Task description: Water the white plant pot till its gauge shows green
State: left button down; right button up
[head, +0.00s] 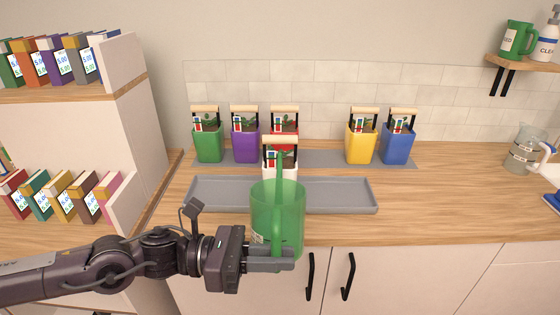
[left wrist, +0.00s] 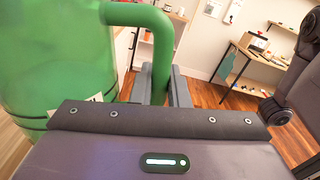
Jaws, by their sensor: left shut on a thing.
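The white plant pot (head: 268,171) stands on the long grey tray (head: 340,195), with a wooden bar across its top. Its gauge is partly hidden and too small to read. My left gripper (head: 288,259) is shut on the handle of a translucent green watering can (head: 292,215). The can is held roughly upright in front of the tray and overlaps the lower part of the white pot. Its narrow upper part rises in front of the pot. In the left wrist view the can (left wrist: 50,70) fills the left side, with its handle between the fingers. My right gripper is not in view.
Green (head: 208,148), purple (head: 245,149), red (head: 285,128), yellow (head: 361,148) and blue (head: 397,149) pots stand behind on a grey mat (head: 325,158). A clear jug (head: 524,150) is at right. Book shelves (head: 130,120) stand at left. The counter right of the tray is clear.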

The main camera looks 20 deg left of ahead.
pick_arm(q)
notch_tip(320, 180, down, 3)
jog(key=m+b, duration=0.1)
jog(key=b, duration=0.3)
jog(key=shift+w+f, duration=0.1)
jog(key=shift+w, duration=0.05)
jog(key=shift+w+f+m+b, duration=0.15)
jog(key=shift+f+m+b, duration=0.35)
jog(key=shift+f+b, duration=0.55)
jog(key=shift+r+b, duration=0.1)
jog(key=shift+b, duration=0.45)
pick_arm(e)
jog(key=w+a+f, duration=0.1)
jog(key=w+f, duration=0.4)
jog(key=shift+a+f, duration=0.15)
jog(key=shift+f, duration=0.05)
